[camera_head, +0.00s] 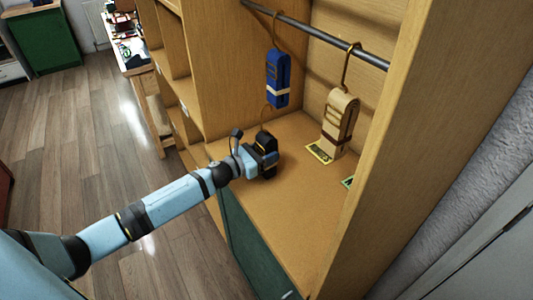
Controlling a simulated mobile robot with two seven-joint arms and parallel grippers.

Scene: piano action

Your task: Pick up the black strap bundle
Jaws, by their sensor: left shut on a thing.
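The black strap bundle (265,138) is in the wooden wardrobe, low near the front left of its floor panel. A thin hook rises from its top and is not on the rail. My left gripper (267,160) is shut on the bundle and covers much of it. I cannot tell whether the bundle touches the panel. My right gripper is not in view.
A blue strap bundle (277,78) and a beige one (340,122) hang from the metal rail (325,38). Small cards (320,152) lie beneath the beige bundle. The wardrobe's right side wall (412,130) bounds the space. The floor panel's front middle (285,215) is clear.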

